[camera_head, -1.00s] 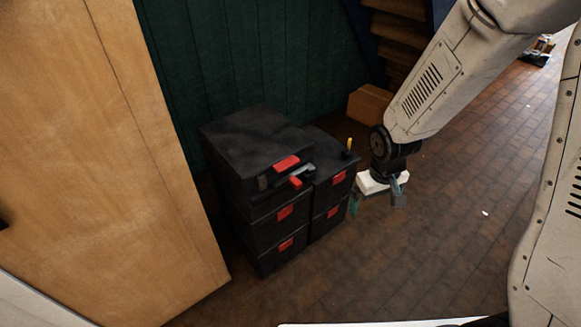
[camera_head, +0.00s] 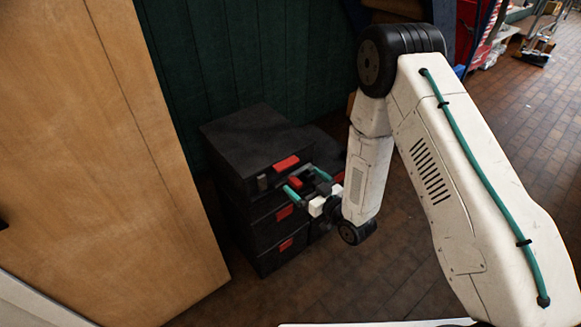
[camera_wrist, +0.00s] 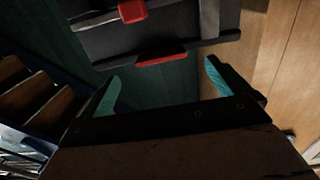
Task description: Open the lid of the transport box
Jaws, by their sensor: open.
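The transport box (camera_head: 250,140) is the black box on top of the left stack, with its lid down and a red latch (camera_head: 286,163) on its front edge. A second red part (camera_head: 296,182) shows just below it, between my fingers in the picture. My gripper (camera_head: 304,182) is open and level in front of the box front, its teal fingers pointing at it. In the wrist view my gripper (camera_wrist: 162,88) has nothing between its fingers. The box (camera_wrist: 190,28) lies beyond the fingertips, with a red latch (camera_wrist: 160,59) roughly centred between them. I cannot tell whether they touch.
More black boxes with red latches (camera_head: 287,244) are stacked below and to the right, partly behind my arm. A wooden panel (camera_head: 110,150) stands close on the left, and a green wall (camera_head: 235,60) is behind.

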